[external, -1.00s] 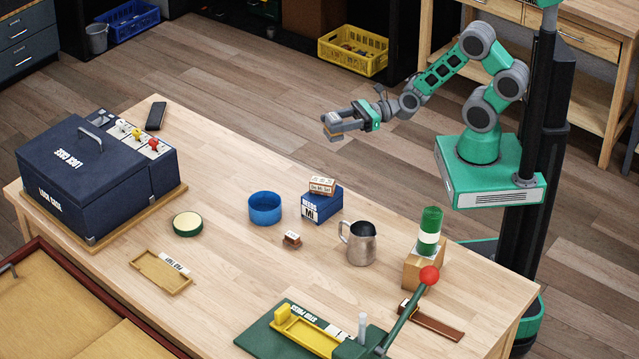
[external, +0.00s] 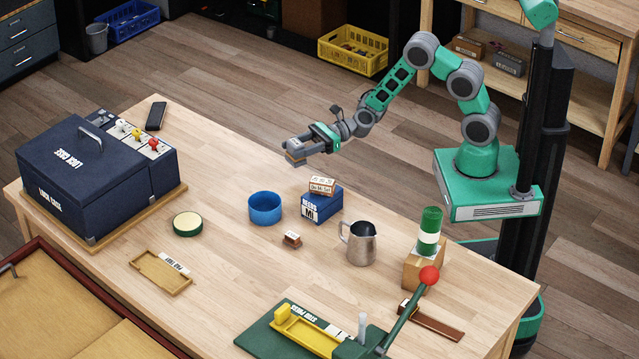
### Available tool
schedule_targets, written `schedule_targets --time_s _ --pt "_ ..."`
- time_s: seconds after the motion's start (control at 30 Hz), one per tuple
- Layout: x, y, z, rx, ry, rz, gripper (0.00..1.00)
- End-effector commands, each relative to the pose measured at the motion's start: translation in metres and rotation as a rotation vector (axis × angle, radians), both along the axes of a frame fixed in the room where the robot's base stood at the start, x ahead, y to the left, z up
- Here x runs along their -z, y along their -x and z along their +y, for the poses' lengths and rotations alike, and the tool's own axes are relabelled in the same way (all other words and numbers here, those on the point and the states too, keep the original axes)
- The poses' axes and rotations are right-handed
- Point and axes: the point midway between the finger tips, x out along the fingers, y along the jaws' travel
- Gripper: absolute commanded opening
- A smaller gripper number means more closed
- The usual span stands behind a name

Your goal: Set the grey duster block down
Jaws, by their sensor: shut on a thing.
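My gripper (external: 299,149) is at the end of my arm, in the air near the far edge of the table. It is shut on the grey duster block (external: 296,158). The small block shows below the fingers, grey with a tan underside; its upper part is hidden by them. It looks clear of the tabletop, above and behind the blue bowl and the blue box.
The wooden table (external: 225,150) has free room at its far middle. Nearby stand a blue bowl (external: 265,208), a blue box (external: 322,205) with a small labelled box on top, a small brown block (external: 292,239) and a metal jug (external: 361,245). A navy lock case (external: 85,175) stands left.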

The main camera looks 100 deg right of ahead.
Motion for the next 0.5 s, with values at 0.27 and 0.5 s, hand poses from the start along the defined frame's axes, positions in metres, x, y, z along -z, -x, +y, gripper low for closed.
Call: schedule_targets --time_s 0.27,0.5 --pt "-0.069 -0.040 0.006 -0.176 0.004 -0.006 0.03" --pt "-0.078 -0.025 0.029 -0.327 -0.002 0.002 0.03"
